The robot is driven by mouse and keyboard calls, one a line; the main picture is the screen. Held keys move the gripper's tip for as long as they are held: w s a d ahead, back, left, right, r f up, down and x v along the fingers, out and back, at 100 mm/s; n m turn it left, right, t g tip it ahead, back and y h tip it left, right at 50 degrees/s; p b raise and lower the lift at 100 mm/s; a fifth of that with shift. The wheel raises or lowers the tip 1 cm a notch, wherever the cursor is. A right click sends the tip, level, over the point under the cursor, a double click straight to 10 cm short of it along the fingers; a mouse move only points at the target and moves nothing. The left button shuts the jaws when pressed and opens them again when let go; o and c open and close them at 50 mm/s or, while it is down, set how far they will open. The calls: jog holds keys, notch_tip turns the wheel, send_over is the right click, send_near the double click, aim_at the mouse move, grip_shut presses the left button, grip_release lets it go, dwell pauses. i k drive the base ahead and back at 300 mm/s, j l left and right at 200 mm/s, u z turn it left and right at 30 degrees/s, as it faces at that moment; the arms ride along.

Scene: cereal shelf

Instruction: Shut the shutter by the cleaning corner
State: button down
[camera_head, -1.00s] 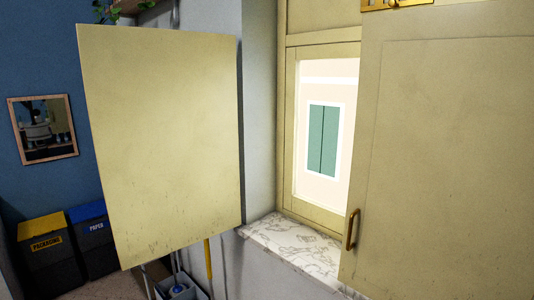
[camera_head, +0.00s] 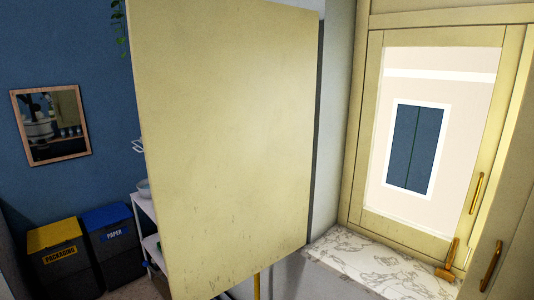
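A cream shutter panel (camera_head: 225,150) stands swung open to the left of the window, in front of the cleaning corner side. Its plain broad face fills the middle of the head view, and no handle shows on it. A second cream shutter (camera_head: 515,240) stands open at the right edge, partly cut off, with a brass handle (camera_head: 491,267). Between them is the closed-looking window (camera_head: 440,60) with a cream frame. My gripper is not in view.
A marble-patterned sill (camera_head: 360,262) lies under the window, with a brass fitting (camera_head: 447,267) at its right. A yellow pole (camera_head: 257,286) shows below the left shutter. Packaging (camera_head: 58,262) and paper (camera_head: 113,245) bins and a white shelf (camera_head: 146,212) stand at left.

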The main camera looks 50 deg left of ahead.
aim_at(225, 90)
jog(key=j, duration=0.55)
jog(key=k+j+z, duration=0.1)
jog(key=j, duration=0.45)
jog(key=k+j+z, duration=0.1)
jog(key=j, duration=0.45)
jog(key=k+j, duration=0.15)
jog(key=j, duration=0.35)
jog(key=k+j+z, duration=0.1)
jog(key=j, duration=0.45)
jog(key=k+j, duration=0.1)
jog(key=j, duration=0.45)
jog(key=k+j+z, duration=0.1)
jog(key=j, duration=0.4)
jog(key=k+j+z, duration=0.1)
jog(key=j, duration=0.45)
jog(key=j+z, duration=0.15)
jog(key=j, duration=0.5)
